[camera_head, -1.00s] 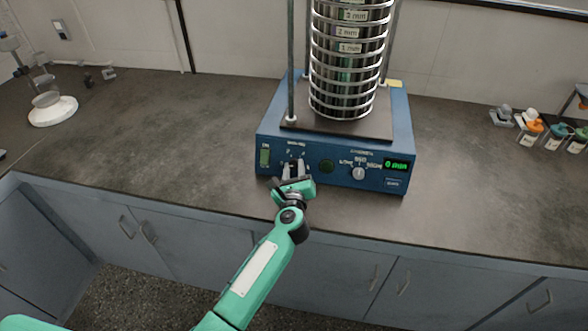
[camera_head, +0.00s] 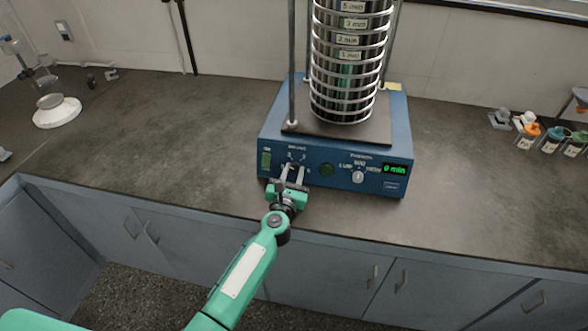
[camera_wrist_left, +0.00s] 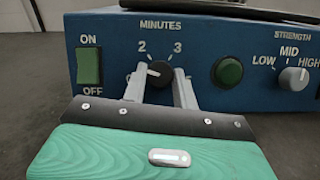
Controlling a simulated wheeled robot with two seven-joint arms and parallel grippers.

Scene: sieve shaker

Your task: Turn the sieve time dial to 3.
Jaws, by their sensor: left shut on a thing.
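The sieve time dial (camera_wrist_left: 159,73) is a small black knob under the word MINUTES, with 2 at its upper left and 3 at its upper right. Its white mark sits on the left side, roughly toward the 2. My left gripper (camera_head: 293,170) reaches the front panel of the blue sieve shaker (camera_head: 335,177). In the left wrist view, its two grey fingers (camera_wrist_left: 160,76) stand on either side of the dial, shut on it. The fingers and gripper body hide the lower part of the dial's scale. My right gripper is not in view.
A green ON/OFF switch (camera_wrist_left: 89,66) is left of the dial. A green button (camera_wrist_left: 228,72) and the strength knob (camera_wrist_left: 293,78) are to the right. The display (camera_head: 395,169) reads 0 min. The sieve stack (camera_head: 347,70) stands on top.

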